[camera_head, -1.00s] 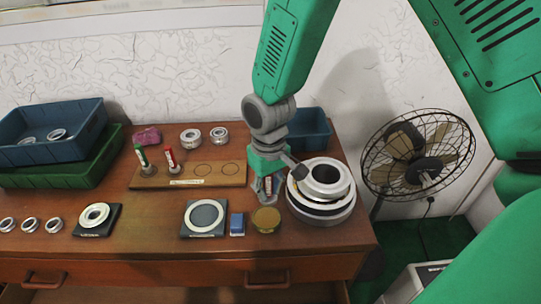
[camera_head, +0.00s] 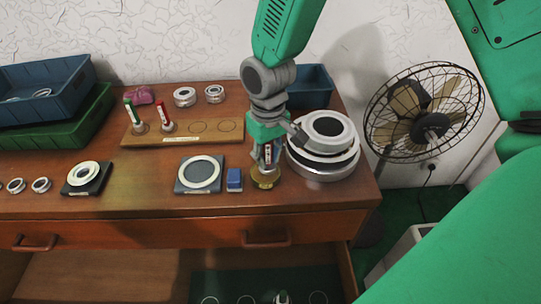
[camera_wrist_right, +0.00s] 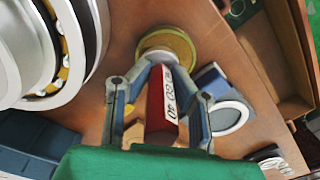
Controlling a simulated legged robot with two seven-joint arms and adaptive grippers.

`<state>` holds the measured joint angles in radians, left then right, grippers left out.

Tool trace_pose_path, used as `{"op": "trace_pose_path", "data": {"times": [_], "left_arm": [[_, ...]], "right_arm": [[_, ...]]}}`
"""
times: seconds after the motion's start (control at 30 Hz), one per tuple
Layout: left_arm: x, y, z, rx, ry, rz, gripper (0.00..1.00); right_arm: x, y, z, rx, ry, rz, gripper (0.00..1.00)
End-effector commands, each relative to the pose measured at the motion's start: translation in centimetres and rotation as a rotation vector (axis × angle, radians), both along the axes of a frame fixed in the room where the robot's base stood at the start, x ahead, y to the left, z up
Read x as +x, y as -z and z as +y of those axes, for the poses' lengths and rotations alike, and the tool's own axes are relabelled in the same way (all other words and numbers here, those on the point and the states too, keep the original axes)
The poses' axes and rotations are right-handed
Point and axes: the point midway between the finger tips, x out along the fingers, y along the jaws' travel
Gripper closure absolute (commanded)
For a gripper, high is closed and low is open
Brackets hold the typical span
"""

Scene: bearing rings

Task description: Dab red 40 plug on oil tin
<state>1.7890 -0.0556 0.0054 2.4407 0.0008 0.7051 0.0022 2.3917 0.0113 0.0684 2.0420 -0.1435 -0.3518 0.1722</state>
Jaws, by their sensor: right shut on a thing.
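My right gripper (camera_head: 264,160) is shut on the red plug (camera_head: 267,147), holding it upright by its handle. In the right wrist view the plug (camera_wrist_right: 161,112) shows a red handle with a white label reading 40, between the fingers of the gripper (camera_wrist_right: 160,100). The round brass-coloured oil tin (camera_head: 264,182) is directly under the plug; it also shows in the wrist view (camera_wrist_right: 180,42). The plug's lower end is at the tin's top; I cannot tell for certain whether they touch. My left gripper is not in view.
A stack of big bearing rings (camera_head: 325,168) stands close right of the gripper. A blue block (camera_head: 234,178) and a dark plate with a ring (camera_head: 176,186) lie left of the tin. A wooden rack (camera_head: 200,138) holds a green and a red plug. A blue bin (camera_head: 311,73) stands behind.

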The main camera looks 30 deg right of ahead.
Motion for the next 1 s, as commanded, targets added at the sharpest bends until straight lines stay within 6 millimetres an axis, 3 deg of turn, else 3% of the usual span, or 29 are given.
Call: {"op": "trace_pose_path", "data": {"times": [0.47,1.0], "left_arm": [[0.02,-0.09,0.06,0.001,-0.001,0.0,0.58],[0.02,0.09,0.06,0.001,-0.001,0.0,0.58]], "right_arm": [[0.06,0.14,-0.72,0.009,-0.001,-0.002,1.0],[0.07,0.36,-0.06,0.001,-0.001,-0.002,1.0]]}}
